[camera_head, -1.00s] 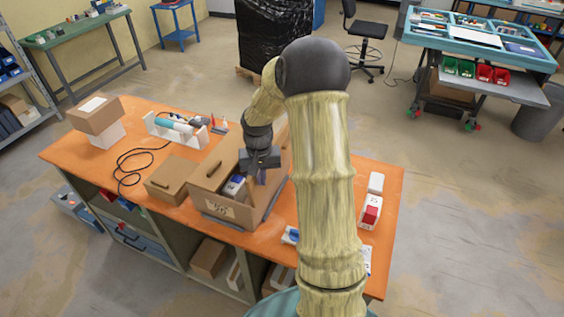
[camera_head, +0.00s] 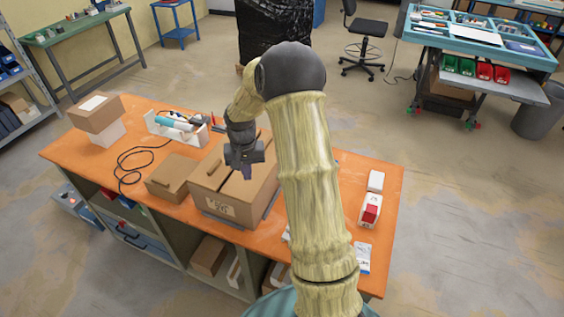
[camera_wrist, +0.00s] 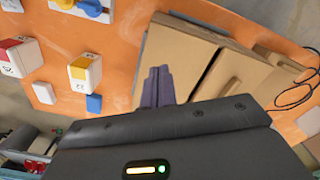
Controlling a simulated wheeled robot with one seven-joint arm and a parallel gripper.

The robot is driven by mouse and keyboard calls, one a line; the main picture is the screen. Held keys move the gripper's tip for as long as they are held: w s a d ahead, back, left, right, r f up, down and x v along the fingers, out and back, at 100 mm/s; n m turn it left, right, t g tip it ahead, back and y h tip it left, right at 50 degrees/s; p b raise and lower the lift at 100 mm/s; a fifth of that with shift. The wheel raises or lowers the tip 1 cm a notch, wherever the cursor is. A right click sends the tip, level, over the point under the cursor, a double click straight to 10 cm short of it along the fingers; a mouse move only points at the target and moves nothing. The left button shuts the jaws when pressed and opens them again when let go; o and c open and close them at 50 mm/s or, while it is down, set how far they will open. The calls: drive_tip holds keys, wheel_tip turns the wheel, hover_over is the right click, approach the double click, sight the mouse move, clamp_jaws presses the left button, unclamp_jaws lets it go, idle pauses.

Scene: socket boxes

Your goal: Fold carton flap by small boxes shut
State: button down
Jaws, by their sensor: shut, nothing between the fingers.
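The brown carton (camera_head: 222,208) stands on the orange table, with a printed label on its front. Its flap on the small boxes' side (camera_head: 262,182) lies about flat over the top and also shows in the wrist view (camera_wrist: 182,50). The opposite flap (camera_wrist: 232,72), which carries a raised strip, lies about flat too, with a narrow dark gap between them. My gripper (camera_head: 247,172) is shut and empty, over the carton's top. Its fingertips (camera_wrist: 157,72) overlap the small-box-side flap; I cannot tell whether they touch it. The carton's contents are hidden.
Small white boxes, one with a red face (camera_head: 370,212) and one with a yellow face (camera_wrist: 84,72), stand on the table beside the carton. A low closed brown box (camera_head: 172,178) sits left of it. A black cable (camera_head: 128,165) and stacked boxes (camera_head: 95,113) lie farther left.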

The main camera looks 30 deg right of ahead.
wheel_tip(320, 180, up, 9)
drive_tip(key=p, duration=0.6)
drive_tip(key=shift+p, duration=0.35)
drive_tip(key=s+a+f+n+t+b, duration=0.1)
drive_tip(key=s+a+n+b, duration=0.1)
drive_tip(key=s, duration=0.8)
drive_tip(key=s+a+f+n+t+b, duration=0.1)
drive_tip(key=s+a+b, duration=0.4)
drive_tip(key=s, duration=0.5)
drive_tip(key=shift+s+f+n+t+b, duration=0.3)
drive_tip(key=shift+n+b, duration=0.4)
drive_tip(key=shift+b, duration=0.2)
